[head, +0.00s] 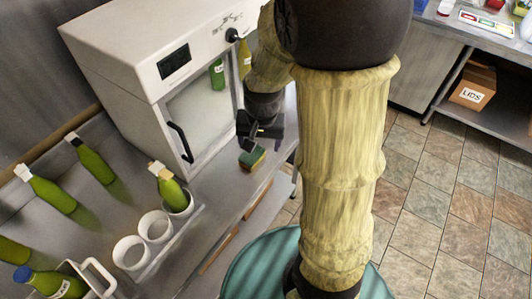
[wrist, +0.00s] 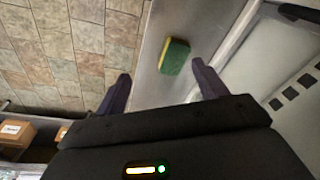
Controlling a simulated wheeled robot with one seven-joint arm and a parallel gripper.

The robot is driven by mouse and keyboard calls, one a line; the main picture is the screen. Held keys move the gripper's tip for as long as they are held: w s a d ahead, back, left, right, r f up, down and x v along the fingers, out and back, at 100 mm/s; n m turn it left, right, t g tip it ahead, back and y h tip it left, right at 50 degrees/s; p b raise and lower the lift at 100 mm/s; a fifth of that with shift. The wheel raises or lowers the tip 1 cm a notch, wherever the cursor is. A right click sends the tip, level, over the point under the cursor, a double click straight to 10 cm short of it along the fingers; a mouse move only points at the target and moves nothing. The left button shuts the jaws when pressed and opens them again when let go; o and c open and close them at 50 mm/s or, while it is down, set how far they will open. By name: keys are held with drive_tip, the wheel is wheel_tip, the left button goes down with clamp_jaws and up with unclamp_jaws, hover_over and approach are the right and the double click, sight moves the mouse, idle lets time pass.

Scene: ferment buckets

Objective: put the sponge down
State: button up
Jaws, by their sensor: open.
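The sponge (head: 252,158), green and yellow, lies on the grey metal counter near its front edge, in front of the white cabinet. In the wrist view the sponge (wrist: 174,57) lies on the bare counter, beyond my fingertips and between their lines. My gripper (head: 256,138) is just behind and above the sponge in the head view. In the wrist view my gripper (wrist: 157,84) is open, with its two dark fingers apart and nothing between them. The sponge looks apart from both fingers.
The white cabinet (head: 150,50) with a glass door stands beside the sponge. A rack of white cups (head: 157,227) holds a green bottle (head: 168,188). Several green bottles stand at the left. The counter (head: 222,185) is clear around the sponge. A LIDS box (head: 472,87) sits on a shelf across the tiled floor.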

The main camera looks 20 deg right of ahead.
drive_tip(key=s+r+n+t, duration=0.1)
drive_tip(key=s+n, duration=0.3)
drive_tip(key=s, duration=0.2)
drive_tip(key=shift+s+r+n, duration=0.15)
drive_tip(key=shift+n, duration=0.25)
drive_tip(key=shift+c, duration=0.4)
idle(0.4)
